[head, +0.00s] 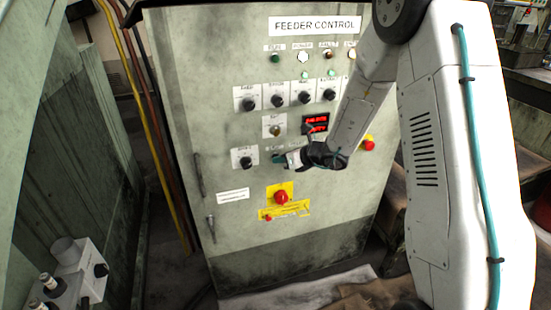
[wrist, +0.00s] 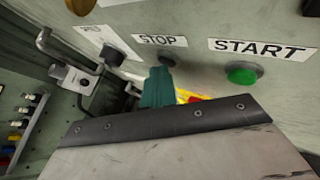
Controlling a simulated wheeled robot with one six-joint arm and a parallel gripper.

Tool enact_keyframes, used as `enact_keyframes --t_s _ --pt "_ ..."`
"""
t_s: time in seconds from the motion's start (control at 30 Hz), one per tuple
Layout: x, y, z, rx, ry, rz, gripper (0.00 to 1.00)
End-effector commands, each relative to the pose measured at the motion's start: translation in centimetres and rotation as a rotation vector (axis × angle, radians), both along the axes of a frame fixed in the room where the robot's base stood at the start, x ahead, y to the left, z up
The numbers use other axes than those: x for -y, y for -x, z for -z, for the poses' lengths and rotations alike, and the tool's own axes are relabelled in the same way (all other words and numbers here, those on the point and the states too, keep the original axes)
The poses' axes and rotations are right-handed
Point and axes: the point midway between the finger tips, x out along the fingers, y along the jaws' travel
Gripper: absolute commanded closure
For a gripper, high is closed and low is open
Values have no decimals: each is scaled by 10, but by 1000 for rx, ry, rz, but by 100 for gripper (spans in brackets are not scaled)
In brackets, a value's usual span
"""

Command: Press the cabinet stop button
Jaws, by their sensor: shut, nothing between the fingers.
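The grey feeder control cabinet (head: 215,130) fills the middle of the head view. In the wrist view the STOP label (wrist: 160,40) is on the panel, with the START label (wrist: 262,49) and a green button (wrist: 243,74) to its right. My gripper (head: 279,158) is at the panel front in the head view, left of the wrist. Its teal fingers (wrist: 157,82) are shut and empty, right below the STOP label in the wrist view. They hide most of the stop button there; only a dark edge (wrist: 167,60) shows. I cannot tell whether the fingertips touch it.
A red mushroom button on a yellow plate (head: 281,197) sits below my gripper. Another red button (head: 368,142) is at right, close to my arm. Dark knobs (head: 277,101) and a red display (head: 316,122) are above. Door handles (head: 198,175) stick out at left.

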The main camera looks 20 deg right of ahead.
Motion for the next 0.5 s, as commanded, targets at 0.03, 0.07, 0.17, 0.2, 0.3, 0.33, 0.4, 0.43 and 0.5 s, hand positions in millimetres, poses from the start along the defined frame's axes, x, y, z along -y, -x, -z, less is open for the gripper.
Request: enact_keyframes --t_s 0.03,0.07,0.17,0.2,0.3,0.33,0.4,0.43,0.5 --pt "0 0 0 0 0 0 100" --pt "0 0 0 1 -1 0 100" --pt "0 0 0 1 -1 0 100" --pt "0 0 0 1 -1 0 100" --pt "0 1 0 1 -1 0 100" --pt "0 2 0 1 -1 0 100" --pt "0 5 -1 1 0 1 100" --pt "0 7 -1 1 0 1 100" --pt "0 11 0 0 1 1 100"
